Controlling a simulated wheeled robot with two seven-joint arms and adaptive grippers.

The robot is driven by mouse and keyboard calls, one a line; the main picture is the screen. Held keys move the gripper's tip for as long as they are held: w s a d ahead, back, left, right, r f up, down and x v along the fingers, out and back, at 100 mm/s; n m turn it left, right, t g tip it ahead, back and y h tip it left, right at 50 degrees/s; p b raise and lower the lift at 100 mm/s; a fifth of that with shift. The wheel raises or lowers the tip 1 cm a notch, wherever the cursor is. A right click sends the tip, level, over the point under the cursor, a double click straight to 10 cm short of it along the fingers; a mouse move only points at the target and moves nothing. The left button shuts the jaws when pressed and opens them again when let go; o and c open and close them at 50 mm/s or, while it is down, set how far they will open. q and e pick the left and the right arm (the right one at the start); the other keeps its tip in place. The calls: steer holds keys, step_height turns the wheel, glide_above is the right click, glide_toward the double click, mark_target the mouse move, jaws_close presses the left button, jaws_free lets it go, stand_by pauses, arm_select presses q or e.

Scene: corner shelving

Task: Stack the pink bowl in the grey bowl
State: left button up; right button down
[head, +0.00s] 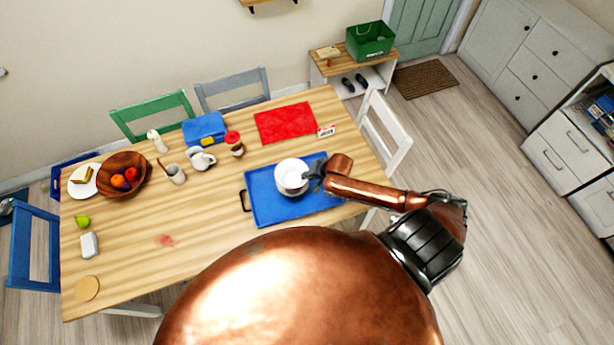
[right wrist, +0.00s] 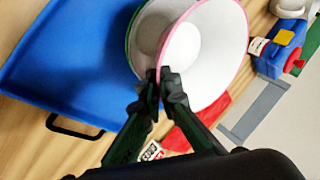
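The pink bowl, white inside with a thin pink rim, shows in the right wrist view (right wrist: 215,60). A second pale bowl with a darker greenish-grey rim (right wrist: 134,38), seemingly the grey bowl, lies partly hidden behind it. They overlap there, and I cannot tell whether they touch or are fully nested. In the head view the bowls appear as one white round shape (head: 291,177) over the blue tray (head: 262,199). My right gripper (right wrist: 162,82) is closed on the pink bowl's near rim; it also shows at the bowls' right side in the head view (head: 313,174). My left gripper is out of view.
On the wooden table, a red mat (head: 285,123), a small sign (head: 326,131), a red-lidded jar (head: 234,144) and a blue box (head: 204,128) lie behind the tray. A wooden fruit bowl (head: 139,188) is far left.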

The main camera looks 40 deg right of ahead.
steer(key=shift+f, duration=0.1)
steer(key=shift+f, duration=0.45)
steer(key=c, duration=2.2)
jaws_free()
steer(key=shift+o, duration=0.2)
steer(key=shift+r, duration=0.25)
steer(key=v, duration=1.2)
steer(key=shift+r, duration=0.3)
